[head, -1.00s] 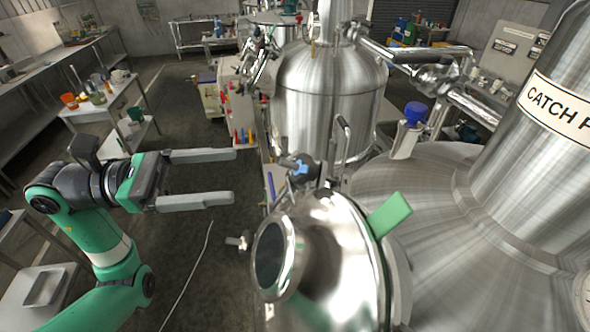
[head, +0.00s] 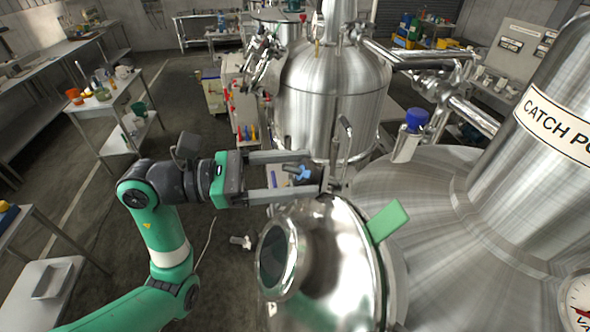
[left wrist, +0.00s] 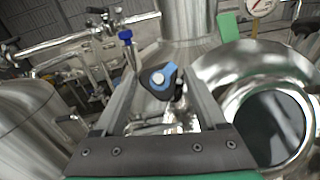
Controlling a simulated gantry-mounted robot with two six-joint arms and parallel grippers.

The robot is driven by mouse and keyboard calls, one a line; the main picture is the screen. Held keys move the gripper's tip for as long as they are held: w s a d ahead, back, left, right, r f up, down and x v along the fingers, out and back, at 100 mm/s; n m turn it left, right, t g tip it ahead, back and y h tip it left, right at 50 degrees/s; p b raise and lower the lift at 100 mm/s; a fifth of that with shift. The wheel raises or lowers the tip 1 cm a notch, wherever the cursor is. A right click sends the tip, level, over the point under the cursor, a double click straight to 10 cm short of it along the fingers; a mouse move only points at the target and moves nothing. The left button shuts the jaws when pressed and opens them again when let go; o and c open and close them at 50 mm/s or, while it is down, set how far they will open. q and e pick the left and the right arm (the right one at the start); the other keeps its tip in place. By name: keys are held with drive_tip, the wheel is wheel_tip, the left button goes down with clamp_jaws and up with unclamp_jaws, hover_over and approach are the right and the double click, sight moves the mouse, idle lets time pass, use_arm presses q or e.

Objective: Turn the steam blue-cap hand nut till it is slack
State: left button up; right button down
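The hand nut (head: 301,173) is a dark lobed knob with a blue cap, beside the polished domed vessel. In the left wrist view the nut (left wrist: 160,78) shows face-on, with a pale round centre in its blue cap. My left gripper (head: 316,173) is open, its two fingers reaching past either side of the nut. In the left wrist view the nut sits between the fingers, and I see narrow gaps on both sides. The stem behind the nut is mostly hidden. My right gripper is in neither current view.
The polished vessel (head: 335,245) with a round port stands just below the gripper. A green plate (head: 387,221) sticks up from it. Another blue cap (head: 416,118) sits farther right by the large catch pot (head: 520,190).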

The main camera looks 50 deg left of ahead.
use_arm(q)
drive_tip(key=c, duration=1)
drive_tip(key=shift+r+n+p, duration=0.2)
drive_tip(key=shift+n+p, duration=0.3)
drive_tip(key=shift+p, duration=0.25)
drive_tip(key=shift+c, duration=0.2)
drive_tip(key=n+y+p, duration=0.1)
drive_tip(key=n+p, duration=0.2)
drive_tip(key=n+t+y+p, duration=0.1)
drive_tip(key=n+y+p, duration=0.1)
drive_tip(key=p, duration=0.1)
drive_tip(key=shift+s+d+r+n+t+y+p, duration=0.1)
drive_tip(key=shift+d+r+n+t+y+p, duration=0.05)
drive_tip(key=shift+n+t+y+p, duration=0.2)
drive_tip(key=shift+n+y+p, duration=0.45)
drive_tip(key=shift+n+p, duration=0.05)
drive_tip(key=shift+n, duration=0.35)
drive_tip(key=shift+f+n+y, duration=0.25)
drive_tip(key=shift+n+y, duration=0.25)
drive_tip(key=shift+n, duration=0.3)
drive_tip(key=o, duration=1.4)
drive_tip(key=shift+c, duration=0.2)
